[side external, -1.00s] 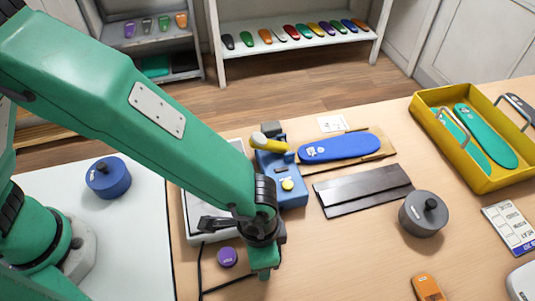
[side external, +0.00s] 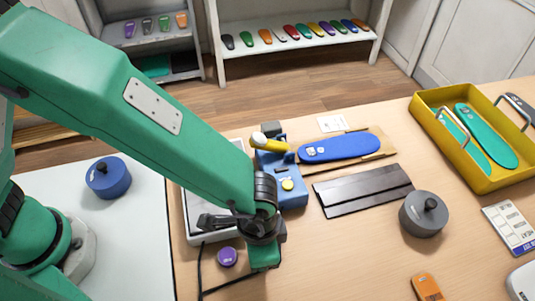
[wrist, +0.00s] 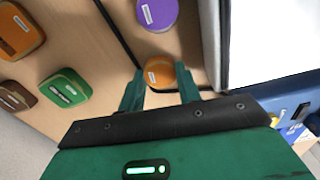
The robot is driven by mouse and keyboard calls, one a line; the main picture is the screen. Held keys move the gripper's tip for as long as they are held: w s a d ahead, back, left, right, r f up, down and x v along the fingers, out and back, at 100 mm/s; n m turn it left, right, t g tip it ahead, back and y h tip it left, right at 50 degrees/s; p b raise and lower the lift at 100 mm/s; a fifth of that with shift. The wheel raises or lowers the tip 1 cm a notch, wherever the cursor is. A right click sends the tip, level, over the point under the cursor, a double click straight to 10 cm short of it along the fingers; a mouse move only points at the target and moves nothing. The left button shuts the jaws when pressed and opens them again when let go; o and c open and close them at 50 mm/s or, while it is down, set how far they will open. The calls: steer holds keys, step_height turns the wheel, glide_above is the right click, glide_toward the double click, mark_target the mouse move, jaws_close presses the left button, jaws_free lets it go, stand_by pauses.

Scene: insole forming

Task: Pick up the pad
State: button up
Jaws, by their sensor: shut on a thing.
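A small orange pad (wrist: 159,72) with a white label sits between the two green fingertips of my gripper (wrist: 159,84) in the wrist view. The fingers press on its sides, so my gripper is shut on it. In the side view my gripper (side external: 264,266) points down close to the bench, and the orange pad is hidden behind it. I cannot tell whether the pad touches the bench. A purple pad (side external: 228,257) lies on the bench just left of my gripper; it also shows in the wrist view (wrist: 157,14).
The wrist view shows another orange pad (wrist: 20,30), a green pad (wrist: 63,91) and a brown pad (wrist: 17,94). A blue press (side external: 285,180) stands behind my gripper. A dark cable runs beside the purple pad. A grey weight (side external: 423,217) stands right; bare bench lies between.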

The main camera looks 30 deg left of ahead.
step_height(320, 180, up, 10)
steer(key=shift+f, duration=0.25)
steer(key=shift+a, duration=0.1)
stand_by(0.7)
steer(key=s+a+r+n, duration=0.6)
steer(key=a+n, duration=0.2)
steer(key=n, duration=0.2)
steer(key=shift+s+a+r, duration=0.2)
steer(key=shift+a+r, duration=0.05)
steer(key=shift+a, duration=0.05)
steer(key=shift+w, duration=0.1)
steer(key=w+a+f, duration=0.1)
steer(key=w+f, duration=0.1)
steer(key=w, duration=0.1)
steer(key=w+a+f, duration=0.1)
steer(key=w+f, duration=0.1)
steer(key=w, duration=0.2)
steer(key=w+a+f, duration=0.1)
steer(key=w+f, duration=0.2)
steer(key=w, duration=0.1)
steer(key=shift+a, duration=0.2)
steer(key=shift+f, duration=2.05)
steer(key=shift+f, duration=0.15)
